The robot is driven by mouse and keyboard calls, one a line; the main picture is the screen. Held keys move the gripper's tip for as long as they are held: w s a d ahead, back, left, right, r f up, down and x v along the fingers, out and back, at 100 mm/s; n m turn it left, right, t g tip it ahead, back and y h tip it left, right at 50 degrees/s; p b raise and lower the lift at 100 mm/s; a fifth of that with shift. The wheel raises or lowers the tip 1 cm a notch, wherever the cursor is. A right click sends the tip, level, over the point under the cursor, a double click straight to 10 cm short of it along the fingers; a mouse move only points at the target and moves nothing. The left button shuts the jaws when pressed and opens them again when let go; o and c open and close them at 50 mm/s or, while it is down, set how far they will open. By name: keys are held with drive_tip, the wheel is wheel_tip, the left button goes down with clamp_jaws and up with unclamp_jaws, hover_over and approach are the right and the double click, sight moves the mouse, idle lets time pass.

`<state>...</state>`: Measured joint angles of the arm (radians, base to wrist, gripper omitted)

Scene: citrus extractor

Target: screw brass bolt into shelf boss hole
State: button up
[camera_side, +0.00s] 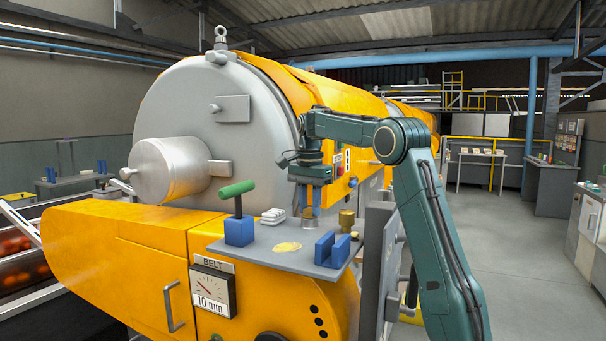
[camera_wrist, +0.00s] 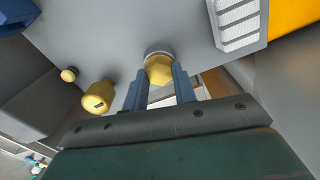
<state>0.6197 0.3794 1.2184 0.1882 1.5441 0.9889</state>
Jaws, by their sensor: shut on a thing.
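The brass bolt (camera_wrist: 159,71) shows its hex head between my gripper's two blue fingers in the wrist view. My gripper (camera_side: 309,211) is shut on it, pointing down just over the grey shelf (camera_side: 262,256) in the side view. A round silver boss (camera_wrist: 157,52) shows directly beyond the bolt head in the wrist view. The bolt looks in line with the boss, but its shank and the hole are hidden, so I cannot tell how deep it sits.
A brass cylinder (camera_side: 346,221) stands right of my gripper. A blue slotted block (camera_side: 332,249) is at the shelf's front right. A blue holder (camera_side: 239,231) with a green-handled tool (camera_side: 237,190) and white stacked pieces (camera_side: 273,216) stand to the left. The yellow machine (camera_side: 130,250) lies behind and left.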

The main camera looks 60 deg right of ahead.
drive_tip(key=shift+f, duration=0.1)
drive_tip(key=shift+m, duration=0.8)
drive_tip(key=shift+m, duration=0.9)
drive_tip(key=o, duration=0.7)
drive_tip(key=shift+n, duration=0.3)
